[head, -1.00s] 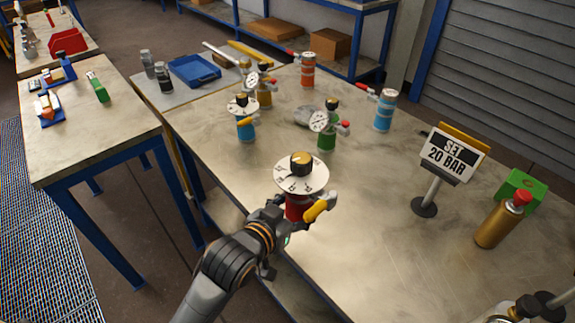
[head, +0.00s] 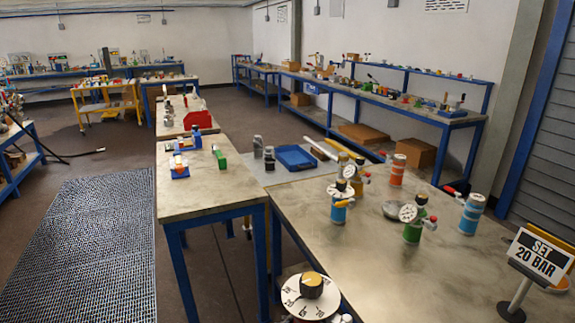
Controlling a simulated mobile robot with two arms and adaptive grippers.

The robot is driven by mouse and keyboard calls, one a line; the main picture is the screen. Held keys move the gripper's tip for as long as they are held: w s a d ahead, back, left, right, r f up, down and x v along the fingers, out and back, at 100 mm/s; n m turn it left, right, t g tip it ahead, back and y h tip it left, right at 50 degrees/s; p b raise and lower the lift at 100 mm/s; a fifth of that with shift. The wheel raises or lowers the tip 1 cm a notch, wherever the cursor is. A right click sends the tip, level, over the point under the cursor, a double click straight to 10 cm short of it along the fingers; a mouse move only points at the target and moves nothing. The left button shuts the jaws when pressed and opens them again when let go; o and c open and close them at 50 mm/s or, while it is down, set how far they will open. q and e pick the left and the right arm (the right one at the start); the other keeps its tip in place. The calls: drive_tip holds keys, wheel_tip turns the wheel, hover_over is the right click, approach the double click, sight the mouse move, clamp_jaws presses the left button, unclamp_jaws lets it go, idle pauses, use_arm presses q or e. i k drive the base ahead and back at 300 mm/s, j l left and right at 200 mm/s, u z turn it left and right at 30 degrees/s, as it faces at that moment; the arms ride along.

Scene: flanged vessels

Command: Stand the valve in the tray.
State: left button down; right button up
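The valve (head: 310,292) shows at the bottom edge of the head view as a white dial plate with a black and yellow knob. Its red body is cut off below the frame. My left gripper (head: 342,318) is almost wholly out of the frame, with only a small grey part beside the dial. The valve appears held in front of the near table's edge. The blue tray (head: 297,158) lies farther off on a grey mat at the table's far left, and looks empty. My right gripper is not in view.
Two grey bottles (head: 264,153) stand left of the tray, and white and yellow bars lie to its right. Several other vessels, including a blue one with a dial (head: 339,205) and a green one (head: 412,224), stand on the table (head: 370,270). A "SET 20 BAR" sign (head: 541,255) stands at right.

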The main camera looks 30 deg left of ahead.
sight(289, 156)
drive_tip(key=k+u, duration=0.1)
drive_tip(key=u, duration=1.15)
drive_tip(key=i+j+u, duration=0.15)
drive_tip(key=u, duration=1.5)
drive_tip(key=i+l, duration=0.2)
drive_tip(key=i, duration=0.3)
drive_tip(key=i+l+u, duration=0.1)
drive_tip(key=i, duration=0.45)
drive_tip(key=i+l, duration=0.3)
drive_tip(key=i, duration=0.2)
drive_tip(key=i+z, duration=0.2)
drive_tip(key=i, duration=0.4)
drive_tip(key=i+j+z, duration=0.1)
drive_tip(key=i+z, duration=0.15)
drive_tip(key=i, duration=0.4)
drive_tip(key=i+j+z, duration=0.2)
drive_tip(key=i, duration=0.4)
drive_tip(key=i+l+z, duration=0.1)
drive_tip(key=i+z, duration=0.2)
drive_tip(key=i, duration=0.5)
drive_tip(key=i+j+z, duration=0.1)
drive_tip(key=i+z, duration=0.15)
drive_tip(key=i, duration=5.35)
